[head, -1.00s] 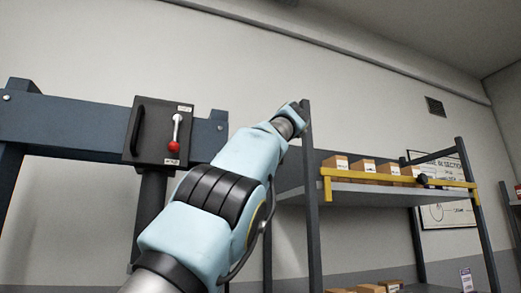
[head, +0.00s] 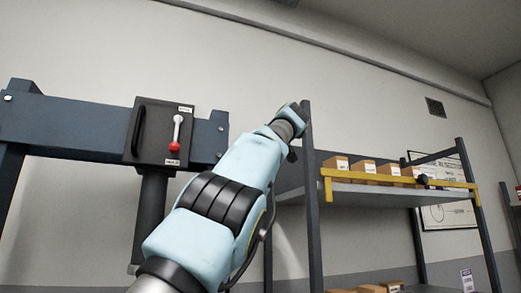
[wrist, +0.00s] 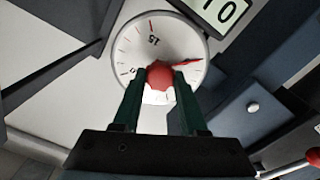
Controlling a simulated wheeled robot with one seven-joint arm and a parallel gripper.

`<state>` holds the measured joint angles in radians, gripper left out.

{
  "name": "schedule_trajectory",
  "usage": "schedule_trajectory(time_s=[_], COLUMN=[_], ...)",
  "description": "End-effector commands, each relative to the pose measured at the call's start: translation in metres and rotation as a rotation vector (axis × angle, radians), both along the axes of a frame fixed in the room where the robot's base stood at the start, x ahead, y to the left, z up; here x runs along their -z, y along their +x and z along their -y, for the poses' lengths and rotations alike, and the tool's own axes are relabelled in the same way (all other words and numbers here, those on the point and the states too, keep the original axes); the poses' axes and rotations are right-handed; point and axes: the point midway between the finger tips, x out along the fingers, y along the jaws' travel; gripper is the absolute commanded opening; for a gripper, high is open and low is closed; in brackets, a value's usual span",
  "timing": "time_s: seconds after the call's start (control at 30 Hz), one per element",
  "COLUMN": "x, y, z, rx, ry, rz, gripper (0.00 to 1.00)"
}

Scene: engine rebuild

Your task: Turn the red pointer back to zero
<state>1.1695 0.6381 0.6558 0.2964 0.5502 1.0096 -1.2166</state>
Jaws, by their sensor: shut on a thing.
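In the wrist view a round white dial (wrist: 140,45) with black marks lies in front of my gripper. Its red pointer (wrist: 190,62) reaches from the red central knob (wrist: 160,77) to the right side of the face, and a "15" is readable near the top. My gripper (wrist: 157,86) is shut on the red knob, one dark green finger on each side. The fingers and knob hide part of the lower dial, and I cannot tell where its zero is.
A card reading 10 (wrist: 222,14) sits beside the dial. In the head view a black box (head: 150,125) with a red-balled lever (head: 176,133) is on a blue beam (head: 70,128), left of my arm. A shelf rack (head: 350,190) with cartons and a yellow bar stands right.

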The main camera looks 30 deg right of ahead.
Motion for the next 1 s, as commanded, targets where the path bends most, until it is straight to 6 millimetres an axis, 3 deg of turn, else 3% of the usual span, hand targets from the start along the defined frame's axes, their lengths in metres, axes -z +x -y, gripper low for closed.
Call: schedule_trajectory(time_s=[0.37,0.4,0.63,1.0], x=[0.005,0.005,0.003,0.003], y=[0.001,0.001,0.001,-0.009], z=[0.001,0.001,0.001,0.0], rx=[-0.002,-0.002,-0.001,0.002], ry=[-0.001,-0.001,-0.001,-0.003], rz=[-0.011,-0.011,-0.005,-0.002], gripper=[0.0,0.46,0.72,0.72])
